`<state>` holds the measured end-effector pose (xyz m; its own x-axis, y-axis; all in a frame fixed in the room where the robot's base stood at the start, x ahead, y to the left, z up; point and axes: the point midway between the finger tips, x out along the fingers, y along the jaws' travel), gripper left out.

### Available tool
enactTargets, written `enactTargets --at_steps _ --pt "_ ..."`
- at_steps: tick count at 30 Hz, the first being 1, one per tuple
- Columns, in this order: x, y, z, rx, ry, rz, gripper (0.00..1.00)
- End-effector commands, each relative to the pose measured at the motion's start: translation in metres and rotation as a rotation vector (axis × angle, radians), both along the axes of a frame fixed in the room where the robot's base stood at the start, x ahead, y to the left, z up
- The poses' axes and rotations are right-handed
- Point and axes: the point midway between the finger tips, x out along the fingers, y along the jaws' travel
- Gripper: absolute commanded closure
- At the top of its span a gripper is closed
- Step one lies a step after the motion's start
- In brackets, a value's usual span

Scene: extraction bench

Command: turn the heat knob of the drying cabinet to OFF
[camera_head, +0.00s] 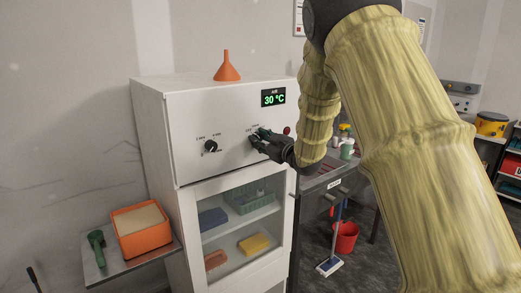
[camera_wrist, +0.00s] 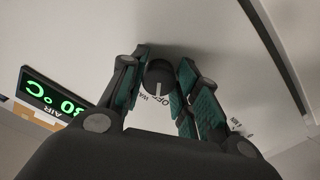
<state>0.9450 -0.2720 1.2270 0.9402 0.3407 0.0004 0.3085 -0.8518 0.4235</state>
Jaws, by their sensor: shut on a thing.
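The white drying cabinet (camera_head: 182,147) stands at centre-left in the head view. The right-hand dark round knob (camera_wrist: 160,76) on its front panel shows in the wrist view between my fingers. A white pointer line on it points down in that view, toward partly hidden labels; I cannot tell exactly which mark it meets. My gripper (camera_head: 258,138) is at this knob, and in the wrist view (camera_wrist: 162,82) its fingers are shut on the knob from both sides. In the head view the fingers mostly hide the knob.
Another black knob (camera_head: 210,146) is on the panel's left. A green display (camera_head: 273,97) reads 30 °C. An orange funnel (camera_head: 227,68) stands on top. The glass door (camera_head: 232,227) below is closed. A side shelf (camera_head: 120,264) holds an orange box (camera_head: 143,240).

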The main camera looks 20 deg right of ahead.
Motion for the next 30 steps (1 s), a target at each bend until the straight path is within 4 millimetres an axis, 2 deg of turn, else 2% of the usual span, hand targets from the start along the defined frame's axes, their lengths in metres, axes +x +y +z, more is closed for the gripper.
enactTargets --at_steps 9,26,27,30 --pt "0.0001 -0.0005 -0.0018 -0.129 -0.047 0.000 0.93" --pt "0.0001 -0.0003 0.0001 -0.158 -0.056 0.000 0.93" --pt "0.0001 -0.0003 0.0001 -0.158 -0.056 0.000 0.65" --pt "0.0001 -0.0003 0.0001 -0.158 -0.056 0.000 0.47"
